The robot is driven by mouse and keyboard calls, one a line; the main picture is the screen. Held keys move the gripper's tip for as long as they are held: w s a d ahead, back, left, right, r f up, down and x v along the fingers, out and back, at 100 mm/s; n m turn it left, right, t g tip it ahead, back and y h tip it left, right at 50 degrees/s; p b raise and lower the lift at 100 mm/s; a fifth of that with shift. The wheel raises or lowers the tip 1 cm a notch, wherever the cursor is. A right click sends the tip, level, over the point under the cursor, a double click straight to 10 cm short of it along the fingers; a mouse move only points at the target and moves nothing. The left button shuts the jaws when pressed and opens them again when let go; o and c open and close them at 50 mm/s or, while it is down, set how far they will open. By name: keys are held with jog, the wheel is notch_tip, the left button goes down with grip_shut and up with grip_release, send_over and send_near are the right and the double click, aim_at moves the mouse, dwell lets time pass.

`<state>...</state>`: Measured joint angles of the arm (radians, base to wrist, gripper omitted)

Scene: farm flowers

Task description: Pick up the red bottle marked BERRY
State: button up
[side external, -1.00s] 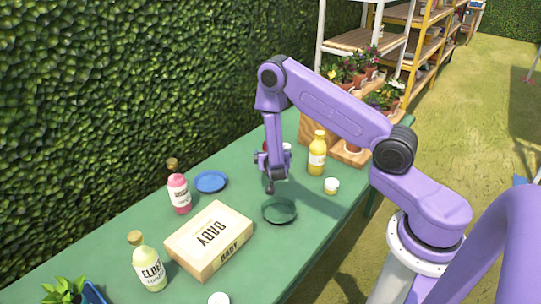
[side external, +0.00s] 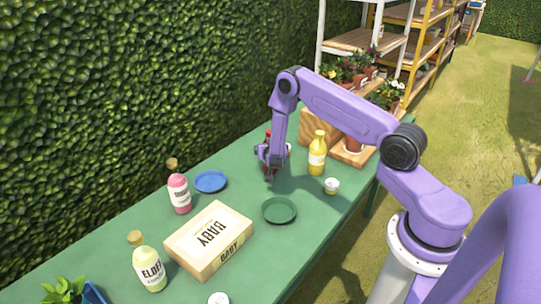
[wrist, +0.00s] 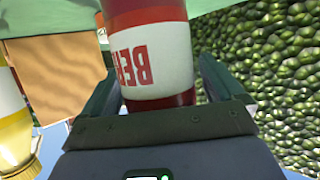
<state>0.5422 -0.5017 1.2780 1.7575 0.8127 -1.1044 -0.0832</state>
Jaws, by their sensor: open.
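The red bottle marked BERRY (wrist: 150,55) fills the middle of the wrist view, its white label upside down there. It stands between the two fingers of my gripper (wrist: 150,85), one on each side. The fingers are open, and I cannot tell whether either touches the glass. In the side view my gripper (side external: 270,165) is low over the far part of the green table, and only a little of the red bottle (side external: 268,136) shows behind it.
A wooden crate (side external: 318,125) is behind. A green dish (side external: 279,210), blue plate (side external: 210,181), pink bottle (side external: 179,194), BABY box (side external: 208,240) and ELDER bottle (side external: 149,268) are nearer.

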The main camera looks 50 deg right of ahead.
jog(key=c, duration=1.4)
jog(key=shift+w+r, duration=0.1)
